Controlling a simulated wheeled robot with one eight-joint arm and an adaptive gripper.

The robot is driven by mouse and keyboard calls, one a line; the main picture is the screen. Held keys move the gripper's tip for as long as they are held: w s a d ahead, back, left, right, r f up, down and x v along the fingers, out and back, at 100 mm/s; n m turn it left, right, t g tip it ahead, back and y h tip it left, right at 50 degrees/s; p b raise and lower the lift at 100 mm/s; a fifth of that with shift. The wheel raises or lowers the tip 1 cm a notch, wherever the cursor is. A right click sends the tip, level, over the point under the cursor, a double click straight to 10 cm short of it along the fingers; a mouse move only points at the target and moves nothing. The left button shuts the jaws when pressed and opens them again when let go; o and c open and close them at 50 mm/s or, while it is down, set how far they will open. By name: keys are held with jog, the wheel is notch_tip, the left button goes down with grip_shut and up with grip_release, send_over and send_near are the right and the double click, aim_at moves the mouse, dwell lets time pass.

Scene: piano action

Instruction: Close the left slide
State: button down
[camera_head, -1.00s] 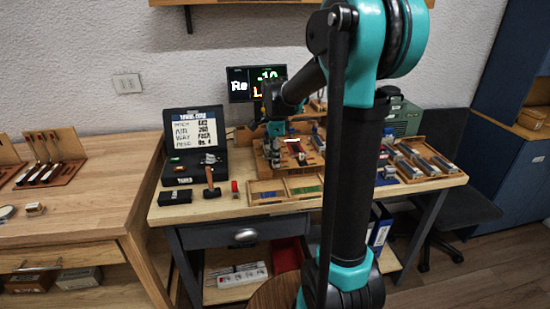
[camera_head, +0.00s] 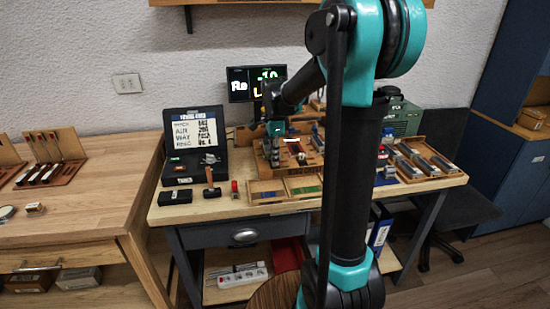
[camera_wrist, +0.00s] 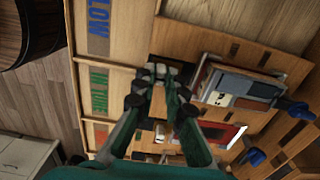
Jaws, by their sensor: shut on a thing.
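A wooden slide stand (camera_head: 262,160) with small metal parts sits on the workbench behind the labelled tray. My gripper (camera_head: 276,138) is over the left part of it, beside the black display case. In the wrist view my gripper (camera_wrist: 160,88) is shut on a small grey block-like piece (camera_wrist: 161,70), apparently the left slide, at the stand's wooden edge (camera_wrist: 180,42). The fingers hide part of the piece, and I cannot tell how far the slide is open. A red-framed part (camera_wrist: 222,134) and a grey and white block (camera_wrist: 245,88) lie to its right.
A compartment tray (camera_head: 268,195) lies in front of the stand; its labels (camera_wrist: 99,90) show in the wrist view. A hammer (camera_head: 211,183), a black box (camera_head: 174,197) and a display case (camera_head: 194,145) stand left. Another wooden rack (camera_head: 425,160) is at the right.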

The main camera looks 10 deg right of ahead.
jog(key=shift+w, duration=1.4)
jog(key=c, duration=1.6)
grip_release()
jog(key=shift+o, duration=0.2)
